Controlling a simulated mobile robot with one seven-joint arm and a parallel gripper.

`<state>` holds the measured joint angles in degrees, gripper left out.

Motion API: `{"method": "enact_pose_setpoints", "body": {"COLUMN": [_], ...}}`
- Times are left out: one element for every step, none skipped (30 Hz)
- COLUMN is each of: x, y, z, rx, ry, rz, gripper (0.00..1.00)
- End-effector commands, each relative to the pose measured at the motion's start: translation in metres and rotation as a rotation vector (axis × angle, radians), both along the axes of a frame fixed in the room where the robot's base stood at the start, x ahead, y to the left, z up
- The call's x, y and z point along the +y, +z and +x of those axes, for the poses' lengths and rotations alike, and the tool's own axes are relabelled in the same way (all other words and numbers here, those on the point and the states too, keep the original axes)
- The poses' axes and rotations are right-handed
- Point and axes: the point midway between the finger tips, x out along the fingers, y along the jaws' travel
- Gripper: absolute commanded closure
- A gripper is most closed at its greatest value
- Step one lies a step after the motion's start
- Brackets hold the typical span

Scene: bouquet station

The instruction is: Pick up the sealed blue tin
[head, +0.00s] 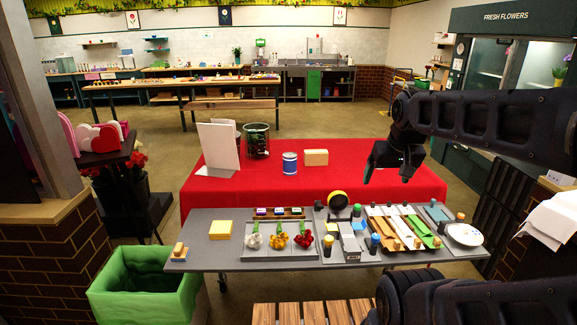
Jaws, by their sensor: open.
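The blue tin (289,163) is a small upright cylinder with a pale top and a light band. It stands on the red-covered table (230,186), left of a tan block. My gripper (386,178) hangs over the right part of the red table, fingers pointing down. It is open and empty, well to the right of the tin and apart from it. Nothing hides the tin in this view.
A tan block (316,157) stands close right of the tin. A glass container with dark greenery (257,140) and a white panel (217,146) stand to the left. A grey worktable (210,258) with flowers and tools lies in front. The red cloth between tin and gripper is clear.

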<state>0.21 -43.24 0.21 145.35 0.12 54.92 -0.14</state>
Motion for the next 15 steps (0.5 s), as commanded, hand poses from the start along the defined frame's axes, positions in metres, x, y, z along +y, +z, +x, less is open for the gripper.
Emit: {"method": "enact_pose_setpoints", "body": {"x": [0.0,0.0,0.0,0.0,0.0,0.0,0.0,0.0,0.0,0.001,0.001,0.002,0.003,0.003,0.005], "y": [0.0,0.0,0.0,0.0,0.0,0.0,0.0,0.0,0.001,0.002,0.004,0.006,0.008,0.011,0.015], "z": [0.0,0.0,0.0,0.0,0.0,0.0,0.0,0.001,0.003,0.005,0.008,0.014,0.02,0.026,0.036], "rx": [0.0,0.0,0.0,0.0,0.0,0.0,0.0,0.0,0.0,0.001,0.001,0.002,0.003,0.003,0.004], "ry": [0.0,0.0,0.0,0.0,0.0,0.0,0.0,0.0,0.0,0.001,0.001,0.002,0.003,0.004,0.004], "rz": [0.0,0.0,0.0,0.0,0.0,0.0,0.0,0.0,0.0,0.001,0.001,0.001,0.001,0.002,0.003], "gripper": [0.13,0.13,0.13,0.13,0.13,0.13,0.13,0.13,0.13,0.13,0.13,0.13,0.13,0.13,0.13]}}
